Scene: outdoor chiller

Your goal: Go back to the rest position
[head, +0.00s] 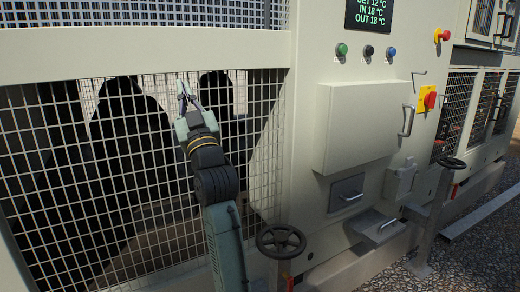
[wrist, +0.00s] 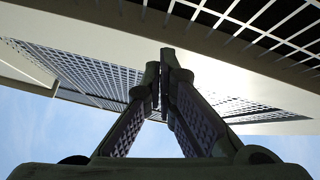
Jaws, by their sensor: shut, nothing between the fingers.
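My gripper (head: 183,92) is at the top end of my arm in the head view, raised and pointing up in front of the chiller's mesh panel (head: 100,200). In the wrist view my gripper (wrist: 167,58) has its two fingers meeting at the tips, with nothing between them. Beyond the fingers the wrist view shows the chiller's pale frame, mesh and blue sky. I cannot tell how far the gripper is from the mesh.
Right of the arm is a cabinet with a beige box (head: 365,127), a display (head: 368,14), buttons (head: 367,50) and a red switch (head: 430,98). Handwheels stand low in front (head: 281,241) and at right (head: 453,163). Gravel (head: 475,250) lies open at lower right.

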